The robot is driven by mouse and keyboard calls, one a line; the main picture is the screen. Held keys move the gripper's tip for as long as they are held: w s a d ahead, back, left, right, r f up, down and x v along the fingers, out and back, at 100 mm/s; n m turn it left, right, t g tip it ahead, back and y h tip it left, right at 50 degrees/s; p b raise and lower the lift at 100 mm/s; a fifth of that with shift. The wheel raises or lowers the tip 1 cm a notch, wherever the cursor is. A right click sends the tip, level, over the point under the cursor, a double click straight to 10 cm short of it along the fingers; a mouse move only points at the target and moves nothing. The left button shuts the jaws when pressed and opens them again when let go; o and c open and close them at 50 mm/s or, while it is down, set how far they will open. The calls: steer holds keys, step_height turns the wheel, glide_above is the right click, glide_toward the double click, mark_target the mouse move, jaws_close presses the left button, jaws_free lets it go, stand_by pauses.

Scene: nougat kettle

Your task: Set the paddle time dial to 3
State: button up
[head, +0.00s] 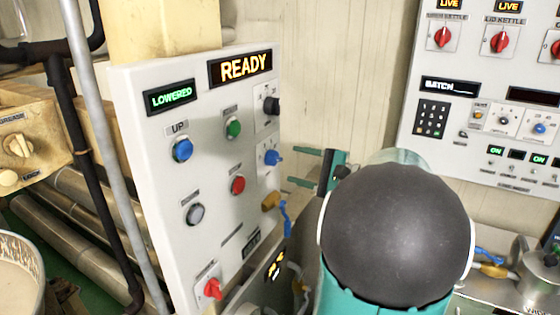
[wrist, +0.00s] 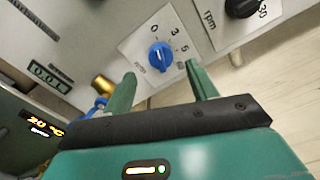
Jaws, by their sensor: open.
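The paddle time dial is a blue knob (wrist: 160,56) on a white plate, with a scale of 0, 3, 5 and a further mark partly unclear. A pale line shows on the knob, but I cannot tell surely which mark it points at. In the head view a blue knob (head: 272,157) sits at the right edge of the panel. My gripper (wrist: 161,73) is open and empty, its two green fingers below the knob on either side in the picture, apart from it. In the head view my gripper (head: 294,167) is just right of the panel.
The panel (head: 150,210) also bears a black knob (head: 271,106), coloured buttons, a READY display (head: 240,68) and a red switch (head: 212,289). A brass fitting (wrist: 102,84) with a blue handle lies left of my fingers. A second panel (head: 415,165) stands at right.

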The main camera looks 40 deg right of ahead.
mark_target(279, 160)
steer(key=x, duration=0.5)
steer(key=shift+w+a, duration=0.15)
steer(key=shift+w, duration=0.1)
steer(key=c, duration=1)
